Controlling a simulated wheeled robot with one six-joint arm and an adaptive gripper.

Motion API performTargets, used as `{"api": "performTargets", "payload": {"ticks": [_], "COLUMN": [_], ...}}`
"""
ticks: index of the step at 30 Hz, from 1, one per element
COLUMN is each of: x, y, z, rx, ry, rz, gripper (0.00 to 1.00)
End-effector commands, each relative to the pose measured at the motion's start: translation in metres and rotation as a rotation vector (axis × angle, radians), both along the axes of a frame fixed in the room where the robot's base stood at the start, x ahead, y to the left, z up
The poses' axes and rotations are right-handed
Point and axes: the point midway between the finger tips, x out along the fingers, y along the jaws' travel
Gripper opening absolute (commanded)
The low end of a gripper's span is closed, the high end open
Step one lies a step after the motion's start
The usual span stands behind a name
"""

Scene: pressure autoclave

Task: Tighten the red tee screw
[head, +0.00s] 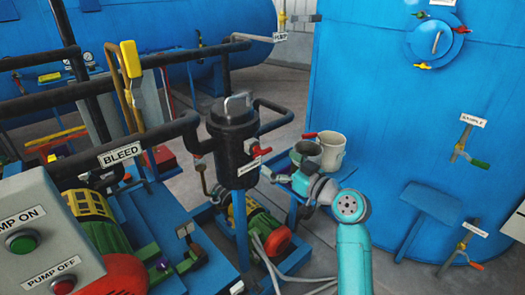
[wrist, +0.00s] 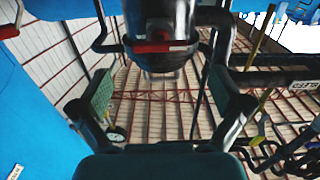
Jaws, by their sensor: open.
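A round blue hatch (head: 436,40) sits high on the big blue tank at the right in the head view. Small coloured tee-shaped screws stand around its rim, and a red one (head: 463,30) is at its right side. My gripper (head: 272,176) is far to the lower left of the hatch, near the black filter vessel (head: 236,135). In the wrist view my gripper (wrist: 164,95) has its fingers wide apart with nothing between them. A red handle (wrist: 165,46) crosses the dark vessel ahead of them; I cannot tell how far. The hatch is not recognisable in the wrist view.
Black pipes, including the BLEED pipe (head: 150,145), surround the vessel. Two cup-like containers (head: 330,150) stand behind my arm. A blue shelf (head: 430,207) and sample valves (head: 466,145) jut from the tank. A pump control box (head: 45,235) is at the lower left.

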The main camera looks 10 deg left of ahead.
Motion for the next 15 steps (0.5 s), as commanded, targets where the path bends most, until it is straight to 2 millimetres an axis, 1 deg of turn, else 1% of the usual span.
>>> {"api": "performTargets", "payload": {"ticks": [1, 6, 12, 15], "x": [0.006, 0.025, 0.04, 0.045], "y": [0.009, 0.032, 0.052, 0.057], "z": [0.001, 0.001, 0.0, 0.0], "rx": [0.001, 0.0, 0.0, 0.0], "ry": [0.001, 0.0, 0.0, 0.0], "rz": [0.002, 0.001, 0.0, 0.0], "gripper": [1.0, 1.0, 1.0, 1.0]}}
